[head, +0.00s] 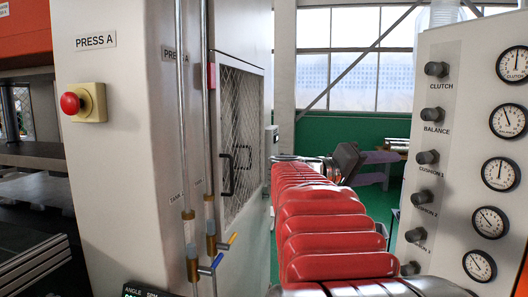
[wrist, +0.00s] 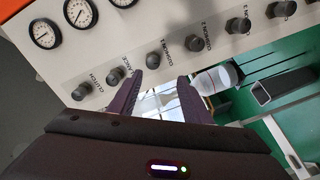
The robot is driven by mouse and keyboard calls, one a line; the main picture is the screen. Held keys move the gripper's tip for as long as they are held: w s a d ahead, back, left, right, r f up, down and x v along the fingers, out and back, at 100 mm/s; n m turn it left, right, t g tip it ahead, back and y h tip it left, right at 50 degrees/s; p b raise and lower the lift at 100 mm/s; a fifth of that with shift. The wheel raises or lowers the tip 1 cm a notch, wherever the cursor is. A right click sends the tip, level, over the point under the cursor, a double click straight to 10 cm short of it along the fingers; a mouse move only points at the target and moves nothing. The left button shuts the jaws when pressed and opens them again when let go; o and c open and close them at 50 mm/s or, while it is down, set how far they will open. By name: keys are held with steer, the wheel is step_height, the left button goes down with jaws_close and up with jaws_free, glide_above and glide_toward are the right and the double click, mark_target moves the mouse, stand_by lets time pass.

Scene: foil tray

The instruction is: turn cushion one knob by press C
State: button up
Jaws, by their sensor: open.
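The cushion 1 knob (head: 427,157) is a dark round knob, third from the top on the pale control panel (head: 446,110). In the wrist view the cushion 1 knob (wrist: 154,61) appears just beyond my fingertips, roughly in line with the space between them. My gripper (wrist: 161,80) is open and empty, its two dark fingers apart. In the head view my gripper (head: 347,162) is at the far end of my red arm, left of the panel. No contact with the knob shows.
Clutch (head: 436,69), balance (head: 433,114), cushion 2 (head: 422,197) and cushion 3 (head: 418,234) knobs share the column, beside several round gauges (head: 508,121). A cabinet marked Press A (head: 110,150), with a red button (head: 72,103), stands left. No press label shows on the knob panel.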

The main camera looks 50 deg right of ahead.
mark_target(421, 159)
steer(key=shift+s+d+r, duration=0.35)
steer(key=shift+d+r, duration=0.05)
steer(key=shift+r, duration=0.15)
steer(key=x, duration=1.3)
steer(key=shift+s+d+r, duration=0.15)
steer(key=shift+s+d, duration=0.15)
steer(key=shift+c, duration=0.5)
steer(key=c, duration=0.9)
steer(key=shift+w+a, duration=0.1)
steer(key=shift+a, duration=0.1)
steer(key=shift+c, duration=0.2)
steer(key=shift+d, duration=0.1)
